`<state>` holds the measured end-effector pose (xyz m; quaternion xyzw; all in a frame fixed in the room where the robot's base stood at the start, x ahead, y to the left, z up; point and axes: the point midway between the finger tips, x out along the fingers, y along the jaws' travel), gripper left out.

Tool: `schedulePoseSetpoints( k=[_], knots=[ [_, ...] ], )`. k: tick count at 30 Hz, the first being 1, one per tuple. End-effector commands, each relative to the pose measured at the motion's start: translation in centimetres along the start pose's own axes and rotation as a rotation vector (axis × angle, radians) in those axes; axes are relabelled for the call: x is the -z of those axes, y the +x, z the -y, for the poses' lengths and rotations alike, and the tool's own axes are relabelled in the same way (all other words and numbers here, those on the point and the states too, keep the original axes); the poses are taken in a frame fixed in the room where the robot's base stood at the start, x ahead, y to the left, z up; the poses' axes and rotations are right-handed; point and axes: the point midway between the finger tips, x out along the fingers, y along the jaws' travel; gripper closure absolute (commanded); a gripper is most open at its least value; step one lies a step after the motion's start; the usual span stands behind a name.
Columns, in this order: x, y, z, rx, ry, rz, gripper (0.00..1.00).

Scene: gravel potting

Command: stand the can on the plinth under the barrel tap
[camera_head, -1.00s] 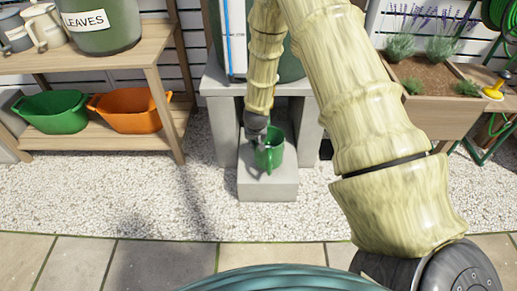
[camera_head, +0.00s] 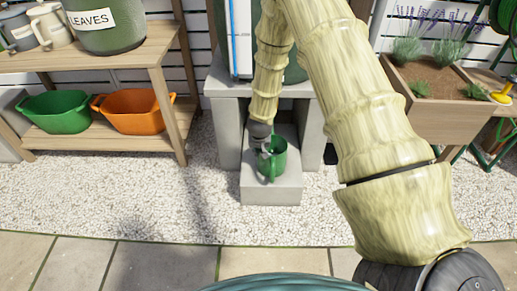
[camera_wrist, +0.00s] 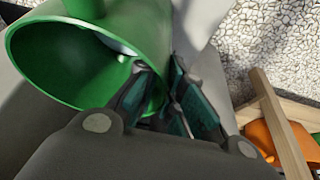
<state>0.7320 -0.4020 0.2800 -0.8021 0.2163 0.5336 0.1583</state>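The green can (camera_head: 279,158) is over the low grey plinth (camera_head: 272,190), roughly upright in the head view; I cannot tell whether its base touches the plinth. My gripper (camera_head: 266,147) is at the can's upper left edge. In the wrist view the can's open mouth (camera_wrist: 35,60) fills the upper left. My gripper (camera_wrist: 165,85) appears shut on the can's wall, one finger inside the rim and the other outside. The dark green barrel (camera_head: 294,68) is behind my arm. Its tap is hidden.
The grey barrel stand (camera_head: 226,88) rises behind the plinth. A wooden shelf (camera_head: 120,58) with a green tub (camera_head: 55,112) and an orange tub (camera_head: 133,110) stands left. A wooden planter (camera_head: 435,110) stands right. Pale gravel (camera_head: 110,200) is clear in front.

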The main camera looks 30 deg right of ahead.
Motion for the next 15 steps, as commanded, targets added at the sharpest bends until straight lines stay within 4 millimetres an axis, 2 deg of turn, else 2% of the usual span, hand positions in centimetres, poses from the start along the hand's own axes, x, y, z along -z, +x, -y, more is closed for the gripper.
schedulePoseSetpoints(
  k=[1,3,15],
  knots=[
    [0.01,-0.01,0.00,0.000,0.000,0.000,0.82],
    [0.00,-0.01,0.00,0.000,0.000,0.000,0.69],
    [0.11,-0.27,0.02,0.000,0.000,0.000,0.69]
  ],
)
